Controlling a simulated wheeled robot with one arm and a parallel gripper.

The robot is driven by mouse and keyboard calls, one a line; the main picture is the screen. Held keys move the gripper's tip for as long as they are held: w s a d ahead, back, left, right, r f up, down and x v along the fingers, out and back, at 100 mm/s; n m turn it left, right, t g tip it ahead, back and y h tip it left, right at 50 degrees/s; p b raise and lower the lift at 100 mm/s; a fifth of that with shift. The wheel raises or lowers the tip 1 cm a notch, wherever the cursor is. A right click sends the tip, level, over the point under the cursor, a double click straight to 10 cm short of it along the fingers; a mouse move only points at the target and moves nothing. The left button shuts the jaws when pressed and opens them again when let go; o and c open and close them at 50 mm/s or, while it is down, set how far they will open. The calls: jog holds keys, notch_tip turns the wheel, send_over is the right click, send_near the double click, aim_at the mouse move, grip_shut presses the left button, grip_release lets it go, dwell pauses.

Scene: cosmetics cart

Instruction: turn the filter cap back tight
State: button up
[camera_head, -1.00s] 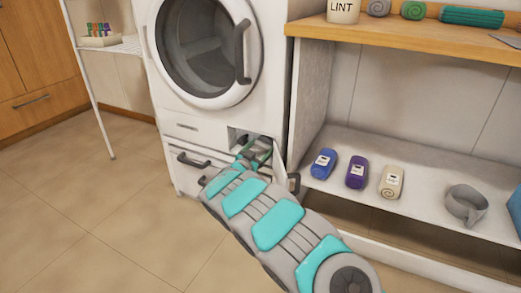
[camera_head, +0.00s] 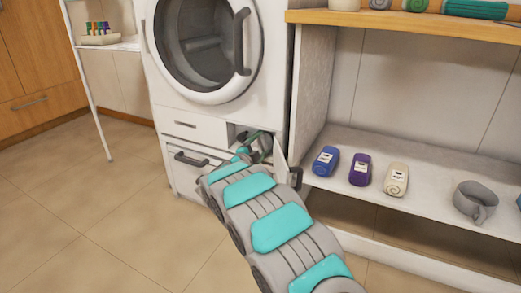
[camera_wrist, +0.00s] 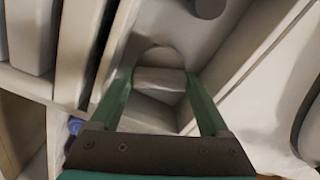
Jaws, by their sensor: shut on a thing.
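The filter cap (camera_wrist: 160,80) shows in the wrist view as a pale grey round piece with a raised grip bar. My gripper (camera_wrist: 160,73) has its two green fingers on either side of that bar and is shut on it. In the head view my gripper (camera_head: 254,140) reaches into the small open compartment at the lower right of the white machine (camera_head: 188,128). The cap is mostly hidden there by my gripper and arm. How tightly the cap sits cannot be told.
The compartment's open flap (camera_head: 280,160) stands just right of my gripper. A drawer handle (camera_head: 191,158) is at its left. A shelf unit (camera_head: 335,200) with blue, purple and cream containers and a grey ring stands to the right. The floor at left is clear.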

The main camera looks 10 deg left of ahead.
jog(key=shift+f+m, duration=0.1)
jog(key=shift+m, duration=1.6)
jog(key=o, duration=1.2)
jog(key=shift+s, duration=0.1)
jog(key=v, duration=0.7)
jog(key=shift+s+p, duration=0.25)
jog(key=shift+p, duration=0.05)
